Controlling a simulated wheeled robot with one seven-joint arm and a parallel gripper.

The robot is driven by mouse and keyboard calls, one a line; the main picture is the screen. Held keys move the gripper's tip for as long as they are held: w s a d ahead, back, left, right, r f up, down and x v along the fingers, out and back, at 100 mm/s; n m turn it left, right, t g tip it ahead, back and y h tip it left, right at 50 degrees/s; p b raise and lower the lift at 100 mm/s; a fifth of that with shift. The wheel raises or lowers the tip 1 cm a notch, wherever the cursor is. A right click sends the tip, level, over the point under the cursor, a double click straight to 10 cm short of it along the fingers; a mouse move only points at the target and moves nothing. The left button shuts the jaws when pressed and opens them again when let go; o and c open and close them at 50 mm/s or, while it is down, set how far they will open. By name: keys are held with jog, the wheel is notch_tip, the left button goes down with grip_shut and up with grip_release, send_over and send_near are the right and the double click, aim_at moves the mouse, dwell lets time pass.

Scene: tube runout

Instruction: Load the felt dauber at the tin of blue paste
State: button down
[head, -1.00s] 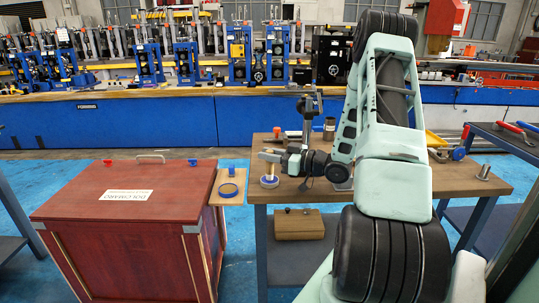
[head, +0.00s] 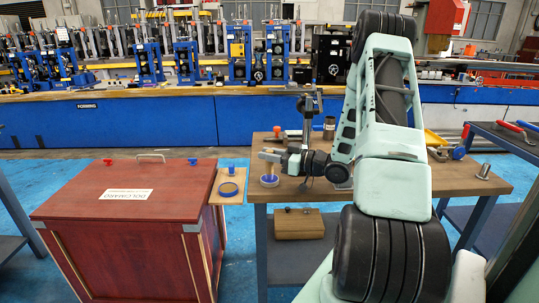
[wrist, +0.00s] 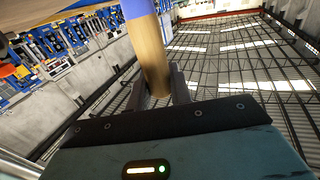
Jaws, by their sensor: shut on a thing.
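The felt dauber has a pale wooden handle (wrist: 152,55) with a blue end (wrist: 136,8) at the top of the wrist view. My gripper (wrist: 160,90) is shut on the wooden handle, one finger on each side. In the head view my gripper (head: 272,154) points left over the table's left end, with the dauber upright below it. The tin of blue paste (head: 269,184) is a small pale round tin on the table, directly under the dauber. Blue shows at the dauber's foot, at the tin's mouth. I cannot tell whether the felt touches the paste.
The wooden table (head: 450,182) extends right, with a metal cup (head: 484,170) near its right end. A dark blue-rimmed disc (head: 229,189) and a blue-topped piece (head: 231,170) sit on a small wooden shelf beside the red crate (head: 125,190). A stand (head: 309,115) rises behind my gripper.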

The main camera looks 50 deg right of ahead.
dwell(0.3)
notch_tip(320, 180, up, 7)
jog(key=p, duration=0.6)
jog(key=shift+f, duration=0.1)
dwell(0.9)
